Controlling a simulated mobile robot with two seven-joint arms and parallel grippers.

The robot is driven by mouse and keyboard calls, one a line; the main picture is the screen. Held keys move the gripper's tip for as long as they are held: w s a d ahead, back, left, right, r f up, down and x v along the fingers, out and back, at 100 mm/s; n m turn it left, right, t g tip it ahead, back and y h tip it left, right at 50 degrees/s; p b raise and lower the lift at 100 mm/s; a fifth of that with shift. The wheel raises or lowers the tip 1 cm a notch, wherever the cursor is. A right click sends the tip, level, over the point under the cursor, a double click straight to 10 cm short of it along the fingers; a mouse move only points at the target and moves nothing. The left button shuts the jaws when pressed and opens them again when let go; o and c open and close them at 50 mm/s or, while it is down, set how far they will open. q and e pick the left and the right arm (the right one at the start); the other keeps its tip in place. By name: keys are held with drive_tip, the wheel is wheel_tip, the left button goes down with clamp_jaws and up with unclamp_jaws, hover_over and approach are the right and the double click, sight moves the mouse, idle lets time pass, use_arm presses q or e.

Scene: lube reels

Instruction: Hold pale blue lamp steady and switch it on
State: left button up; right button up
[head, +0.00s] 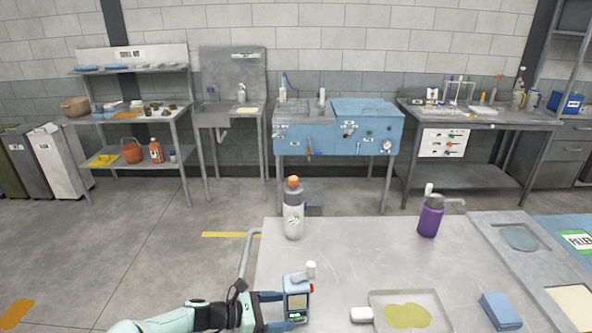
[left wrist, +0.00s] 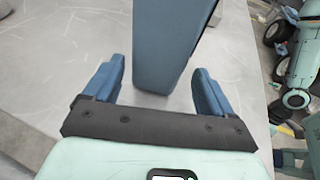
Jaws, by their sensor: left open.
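The pale blue lamp (head: 297,302) stands upright near the front edge of the metal table. It is a boxy body with a white knob-like top, a small red part on its side and a greenish panel on its face. My left gripper (head: 283,311) reaches it from the left, with its blue fingers at the lamp's sides. In the left wrist view the lamp's blue body (left wrist: 165,45) rises between the tips of my open left gripper (left wrist: 158,72). Gaps show between the body and both fingers. My right gripper is not clearly visible.
On the metal table (head: 340,255) stand a grey bottle with an orange cap (head: 293,212) and a purple pump bottle (head: 430,218). A tray with a yellow-green puddle (head: 408,312) and a blue block (head: 501,311) lie to the right. The table's middle is clear.

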sight(292, 310)
use_arm(q)
drive_tip(key=shift+x, duration=1.85)
drive_tip(key=c, duration=0.9)
use_arm(e)
clamp_jaws()
